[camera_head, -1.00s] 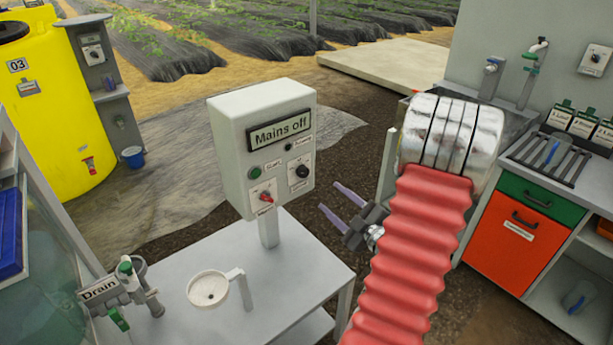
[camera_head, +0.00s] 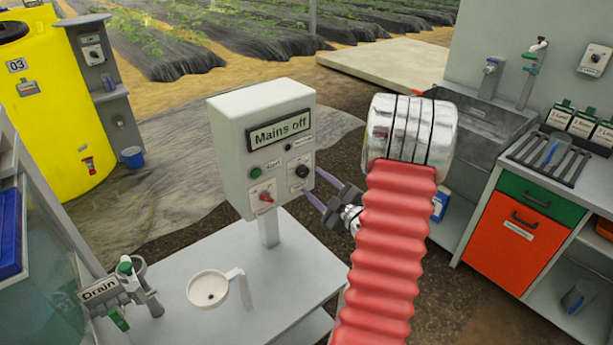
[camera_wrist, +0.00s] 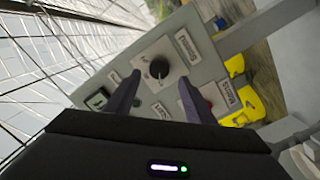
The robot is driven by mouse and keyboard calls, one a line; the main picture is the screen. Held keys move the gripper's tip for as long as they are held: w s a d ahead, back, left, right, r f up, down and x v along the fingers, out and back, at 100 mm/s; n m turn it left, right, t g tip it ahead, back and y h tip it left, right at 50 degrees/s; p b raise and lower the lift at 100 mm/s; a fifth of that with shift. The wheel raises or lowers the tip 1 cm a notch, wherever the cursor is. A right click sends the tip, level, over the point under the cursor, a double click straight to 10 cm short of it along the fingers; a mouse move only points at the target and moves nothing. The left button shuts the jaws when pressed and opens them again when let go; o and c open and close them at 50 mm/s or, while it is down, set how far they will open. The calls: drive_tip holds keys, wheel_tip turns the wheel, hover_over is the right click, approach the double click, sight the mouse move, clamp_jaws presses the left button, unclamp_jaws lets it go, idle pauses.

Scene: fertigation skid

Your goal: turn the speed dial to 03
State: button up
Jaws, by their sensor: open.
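The black speed dial (camera_head: 302,171) is on the lower right of the front of a white control box (camera_head: 230,150). It also shows in the wrist view (camera_wrist: 159,68), on a pale plate with small marks; its setting is too small to read. My gripper (camera_head: 309,180) is open, its two purple fingers pointing at the dial from the right. In the wrist view my fingertips (camera_wrist: 160,78) stand on either side of the dial. I cannot tell whether they touch it or are still short of it.
The box's display (camera_head: 279,131) reads "Mains off". A green button (camera_head: 255,173) and a red switch (camera_head: 266,197) sit close to the dial. A yellow tank (camera_head: 60,120) marked 03 stands left.

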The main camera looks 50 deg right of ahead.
sight(304, 174)
drive_tip(key=shift+w+d, duration=0.25)
drive_tip(key=shift+w, duration=1.05)
drive_tip(key=shift+w+d, duration=0.25)
drive_tip(key=shift+w, duration=1.05)
drive_tip(key=shift+c, duration=0.2)
